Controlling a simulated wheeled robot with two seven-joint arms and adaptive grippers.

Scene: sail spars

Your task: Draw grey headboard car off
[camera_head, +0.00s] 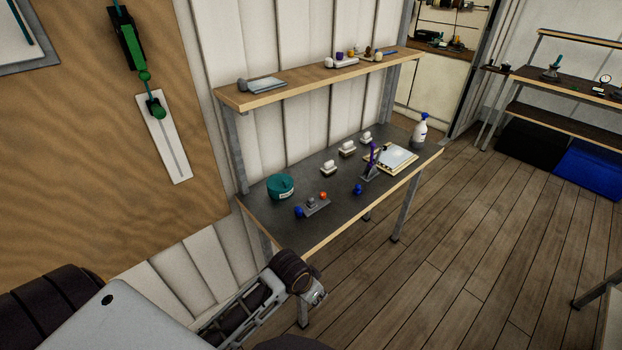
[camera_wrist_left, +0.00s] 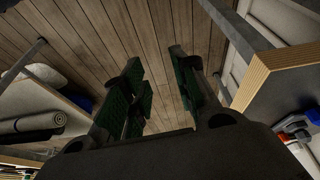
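On the dark workbench (camera_head: 345,168), a small grey piece (camera_head: 311,202) sits on a grey base near the left front. It may be the grey headboard car, but it is too small to tell. A blue knob (camera_head: 299,212) and an orange knob (camera_head: 323,195) are beside it. My left arm reaches in from the bottom, with its wrist end below the bench's front edge, apart from the grey piece. In the left wrist view my left gripper (camera_wrist_left: 157,75) is open and empty, its green-padded fingers spread above floor planks. My right gripper is not in view.
A teal tub (camera_head: 280,186), several pale blocks, a purple upright piece (camera_head: 373,158), a white tray (camera_head: 397,158) and a spray bottle (camera_head: 420,130) stand on the bench. A shelf (camera_head: 300,88) overhangs its back.

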